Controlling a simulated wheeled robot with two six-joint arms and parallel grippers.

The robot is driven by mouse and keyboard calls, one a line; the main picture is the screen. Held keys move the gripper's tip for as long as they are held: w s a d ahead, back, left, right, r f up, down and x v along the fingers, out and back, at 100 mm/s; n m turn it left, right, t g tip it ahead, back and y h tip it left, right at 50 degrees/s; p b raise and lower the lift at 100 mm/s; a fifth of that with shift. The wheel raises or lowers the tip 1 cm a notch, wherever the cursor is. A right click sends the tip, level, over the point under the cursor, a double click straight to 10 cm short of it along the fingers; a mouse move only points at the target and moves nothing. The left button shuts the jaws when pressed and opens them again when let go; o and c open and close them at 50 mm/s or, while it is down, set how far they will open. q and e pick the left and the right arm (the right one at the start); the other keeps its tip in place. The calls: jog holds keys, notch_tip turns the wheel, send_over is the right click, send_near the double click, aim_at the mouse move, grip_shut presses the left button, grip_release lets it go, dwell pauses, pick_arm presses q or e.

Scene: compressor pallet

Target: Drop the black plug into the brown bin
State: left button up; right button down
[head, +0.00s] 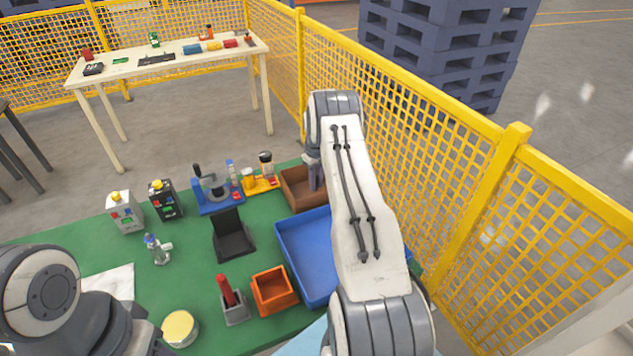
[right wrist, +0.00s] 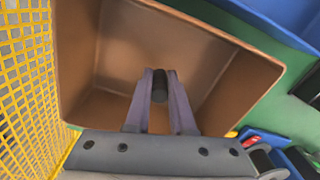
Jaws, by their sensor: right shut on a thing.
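The black plug (right wrist: 159,84) is a small dark cylinder between the fingertips of my right gripper (right wrist: 159,80) in the right wrist view. The gripper is shut on it. The brown bin (right wrist: 210,72) lies under and around the gripper in that view, and the plug shows against its inside. I cannot tell how high the plug is above the bin floor. In the head view the brown bin (head: 294,189) stands at the back of the green table, and my right gripper (head: 315,180) reaches down at it, with the plug hidden. My left arm shows at lower left, its fingertips out of view.
A blue tray (head: 303,262) stands in front of the bin, and an orange bin (head: 273,290) left of it. A yellow and a blue fixture (head: 216,196) stand left of the bin. A yellow mesh fence (head: 420,120) runs close on the right.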

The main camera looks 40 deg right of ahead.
jog(key=shift+f+b, duration=0.3)
jog(key=shift+f, duration=0.2)
jog(key=c, duration=0.8)
grip_release()
jog(key=shift+o, duration=0.2)
